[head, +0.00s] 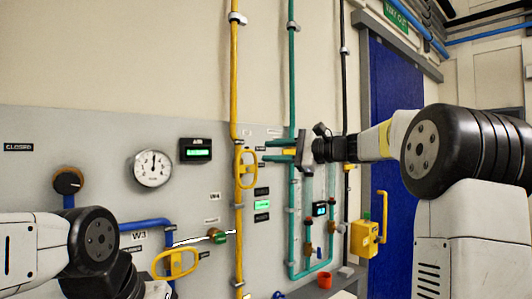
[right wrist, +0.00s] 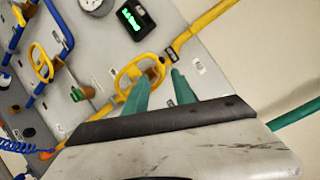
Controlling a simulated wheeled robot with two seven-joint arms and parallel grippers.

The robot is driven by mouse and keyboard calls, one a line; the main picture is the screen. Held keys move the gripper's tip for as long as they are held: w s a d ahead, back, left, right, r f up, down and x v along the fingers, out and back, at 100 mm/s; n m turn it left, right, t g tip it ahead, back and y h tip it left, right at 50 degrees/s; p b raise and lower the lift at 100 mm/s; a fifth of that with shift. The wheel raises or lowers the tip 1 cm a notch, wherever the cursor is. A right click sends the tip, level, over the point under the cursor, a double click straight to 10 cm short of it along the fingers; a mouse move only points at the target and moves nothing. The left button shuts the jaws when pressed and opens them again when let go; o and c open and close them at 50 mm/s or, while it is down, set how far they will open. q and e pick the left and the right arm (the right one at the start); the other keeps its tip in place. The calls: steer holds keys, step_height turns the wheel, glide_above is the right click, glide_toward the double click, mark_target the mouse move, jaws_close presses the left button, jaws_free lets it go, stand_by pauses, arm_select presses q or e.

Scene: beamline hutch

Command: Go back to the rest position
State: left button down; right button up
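My right gripper (head: 268,150) reaches in from the right in the head view, its two teal fingers pointing left toward the panel. In the right wrist view its fingers (right wrist: 160,79) stand apart with nothing held between them. A yellow valve handle (head: 240,170) on the vertical yellow pipe is just left of the fingertips. It also shows beyond the fingers in the right wrist view (right wrist: 121,78); I cannot tell how small the gap is. My left arm shows at the lower left of the head view, but its gripper fingers are not visible.
The grey panel (head: 100,165) carries a round gauge (head: 152,169), a green display (head: 198,151) and a second yellow handle (head: 174,264). Teal pipes (head: 292,225) run near my right gripper. A blue door (head: 392,90) and a yellow box (head: 364,238) are to the right.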

steer(key=s+f+n+g+h, duration=0.3)
steer(key=s+f+n+h, duration=0.3)
steer(key=s+f, duration=1.05)
steer(key=s+d+f+n+h, duration=0.3)
steer(key=s+f, duration=0.3)
steer(key=s, duration=0.1)
steer(key=s+d+f+n+h, duration=0.2)
steer(key=s+d+f+h, duration=0.2)
steer(key=s+f, duration=0.3)
steer(key=shift+s+f+n, duration=0.25)
steer(key=shift+s+n, duration=0.15)
steer(key=shift+s, duration=0.4)
steer(key=shift+d, duration=0.1)
